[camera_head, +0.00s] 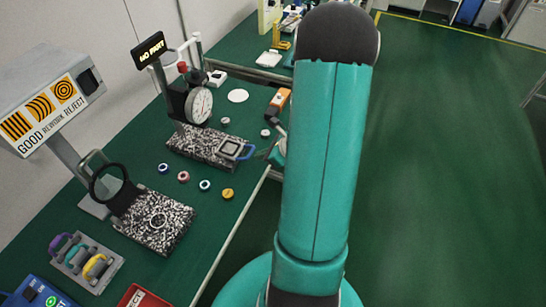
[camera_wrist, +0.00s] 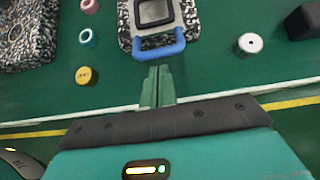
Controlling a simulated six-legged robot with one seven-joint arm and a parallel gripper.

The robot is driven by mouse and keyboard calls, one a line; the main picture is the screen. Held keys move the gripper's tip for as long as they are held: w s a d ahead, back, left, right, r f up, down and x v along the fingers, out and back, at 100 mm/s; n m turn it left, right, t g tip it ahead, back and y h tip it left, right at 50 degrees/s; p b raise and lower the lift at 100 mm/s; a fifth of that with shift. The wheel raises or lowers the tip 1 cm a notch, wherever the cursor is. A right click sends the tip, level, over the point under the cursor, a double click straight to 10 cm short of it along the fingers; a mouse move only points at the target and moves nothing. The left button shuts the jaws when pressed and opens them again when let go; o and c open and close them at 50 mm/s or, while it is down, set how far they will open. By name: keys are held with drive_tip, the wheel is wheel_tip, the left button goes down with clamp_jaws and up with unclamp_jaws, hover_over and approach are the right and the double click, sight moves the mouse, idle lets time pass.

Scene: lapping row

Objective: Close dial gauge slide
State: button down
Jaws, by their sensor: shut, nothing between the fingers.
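The dial gauge (camera_head: 199,105) stands on a speckled granite base (camera_head: 190,147), its round white face turned right. A grey slide with a square frame (camera_head: 229,148) lies at the base's right end. Its blue handle (camera_head: 247,153) sticks out past the base toward the table edge. In the wrist view the slide (camera_wrist: 154,13) is at top centre, with the blue handle (camera_wrist: 153,48) on its near side. My gripper (camera_wrist: 158,70) is shut and empty, its fingertips just short of the handle; I cannot tell whether they touch. In the head view my arm hides most of the gripper.
Small rings (camera_head: 205,185) and a yellow round piece (camera_head: 228,194) lie in front of the base. A second granite block with a magnifier ring (camera_head: 108,183) stands nearer. A white round piece (camera_wrist: 250,43) and a dark block (camera_wrist: 303,21) lie right of the slide. The green floor at right is clear.

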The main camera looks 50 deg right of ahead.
drive_tip(key=shift+w+a+r, duration=0.1)
drive_tip(key=shift+w, duration=0.15)
